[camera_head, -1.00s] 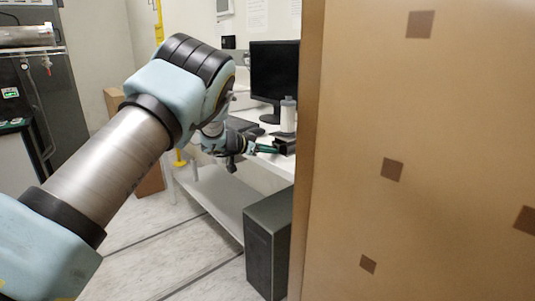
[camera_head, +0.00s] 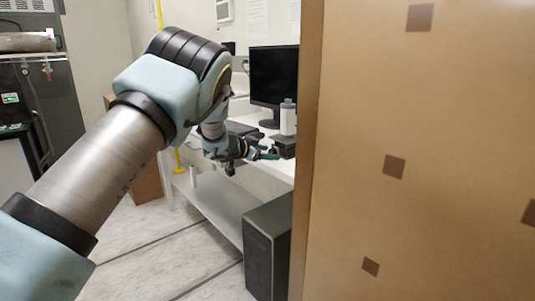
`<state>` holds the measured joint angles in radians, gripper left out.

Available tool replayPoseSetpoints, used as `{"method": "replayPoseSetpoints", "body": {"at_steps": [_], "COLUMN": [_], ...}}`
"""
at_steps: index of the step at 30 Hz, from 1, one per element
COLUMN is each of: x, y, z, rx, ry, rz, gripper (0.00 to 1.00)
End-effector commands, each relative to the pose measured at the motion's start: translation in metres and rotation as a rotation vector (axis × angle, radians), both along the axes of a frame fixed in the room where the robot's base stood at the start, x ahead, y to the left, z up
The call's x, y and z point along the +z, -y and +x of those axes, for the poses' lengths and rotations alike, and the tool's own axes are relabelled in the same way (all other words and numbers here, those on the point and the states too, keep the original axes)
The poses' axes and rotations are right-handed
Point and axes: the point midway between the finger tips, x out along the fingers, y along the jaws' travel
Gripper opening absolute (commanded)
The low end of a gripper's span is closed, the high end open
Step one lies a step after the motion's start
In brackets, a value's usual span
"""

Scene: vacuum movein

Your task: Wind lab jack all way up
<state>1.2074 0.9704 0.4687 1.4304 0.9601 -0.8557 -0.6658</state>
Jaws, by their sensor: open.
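The lab jack (camera_head: 285,147) looks like a small dark block near the front edge of the white bench, partly cut off by the tan panel on the right. A pale bottle (camera_head: 288,118) stands on top of it. My gripper (camera_head: 272,153) is at the bench edge, just left of the jack, with its greenish fingers pointing right towards it. The fingers look open. They are too small to tell whether they touch the jack or its knob. The knob itself cannot be made out.
A large tan panel (camera_head: 420,200) with brown squares blocks the right half. A black monitor (camera_head: 274,75) stands behind the jack. A dark computer tower (camera_head: 268,250) is on the floor below the bench. A low shelf (camera_head: 215,205) runs under it. The floor at left is clear.

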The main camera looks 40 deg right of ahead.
Motion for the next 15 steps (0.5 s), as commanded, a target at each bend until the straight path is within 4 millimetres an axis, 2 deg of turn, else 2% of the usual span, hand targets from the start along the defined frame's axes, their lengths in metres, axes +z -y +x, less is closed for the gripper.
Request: {"method": "replayPoseSetpoints", "body": {"at_steps": [5,8,15], "x": [0.001,0.004,0.020], "y": [-0.002,-0.011,-0.053], "z": [0.000,0.000,-0.002], "rx": [0.001,0.002,0.003], "ry": [0.000,0.000,-0.002], "rz": [-0.001,-0.002,-0.004], "gripper": [0.67,0.67,0.67]}}
